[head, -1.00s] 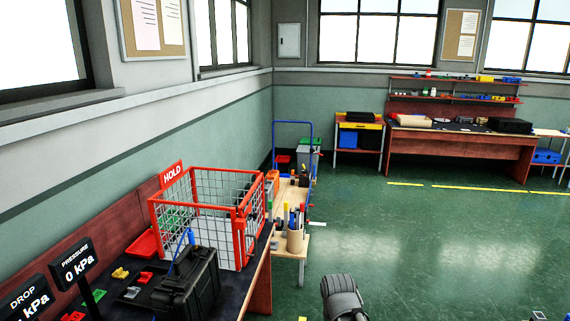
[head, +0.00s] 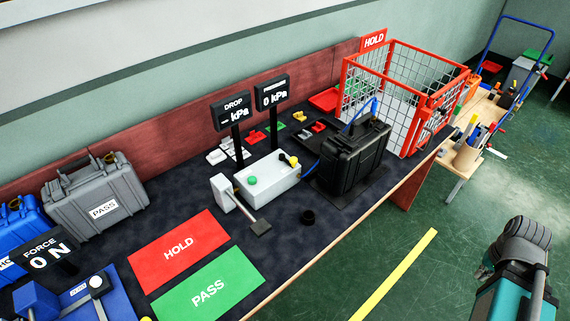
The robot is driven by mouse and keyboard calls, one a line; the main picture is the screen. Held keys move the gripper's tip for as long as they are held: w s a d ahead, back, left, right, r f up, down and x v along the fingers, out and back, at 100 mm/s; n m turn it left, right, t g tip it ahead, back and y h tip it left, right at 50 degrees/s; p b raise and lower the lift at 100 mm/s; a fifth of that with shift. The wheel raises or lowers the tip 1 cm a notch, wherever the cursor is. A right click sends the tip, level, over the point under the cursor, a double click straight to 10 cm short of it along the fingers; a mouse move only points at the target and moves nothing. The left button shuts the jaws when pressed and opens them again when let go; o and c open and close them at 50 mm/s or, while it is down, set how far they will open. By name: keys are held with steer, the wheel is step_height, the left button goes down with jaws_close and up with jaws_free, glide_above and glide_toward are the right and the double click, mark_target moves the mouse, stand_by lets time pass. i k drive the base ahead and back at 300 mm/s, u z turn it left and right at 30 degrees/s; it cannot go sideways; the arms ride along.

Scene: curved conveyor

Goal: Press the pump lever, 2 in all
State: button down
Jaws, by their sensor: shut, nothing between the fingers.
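The pump lever (head: 245,211) is a light bar reaching from a white upright block (head: 222,193) to a dark pad (head: 260,226) at its front end. It stands on the dark bench top, left of a white box (head: 268,179) with a green button and a black and yellow knob. A blue hose runs from the box towards a black case (head: 350,155). The pressure display (head: 271,92) reads 0 kPa and the drop display (head: 232,109) shows a dash. Part of my arm shows at the lower right, away from the lever; my gripper is not visible.
Red HOLD (head: 178,247) and green PASS (head: 208,287) mats lie in front. A grey case (head: 97,197) stands at the left, with a force display (head: 46,253) reading 0 N. A red wire cage (head: 398,88) is behind the black case. Green floor is open at the right.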

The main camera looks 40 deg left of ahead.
mark_target(260, 227)
steer(key=u, duration=2.1)
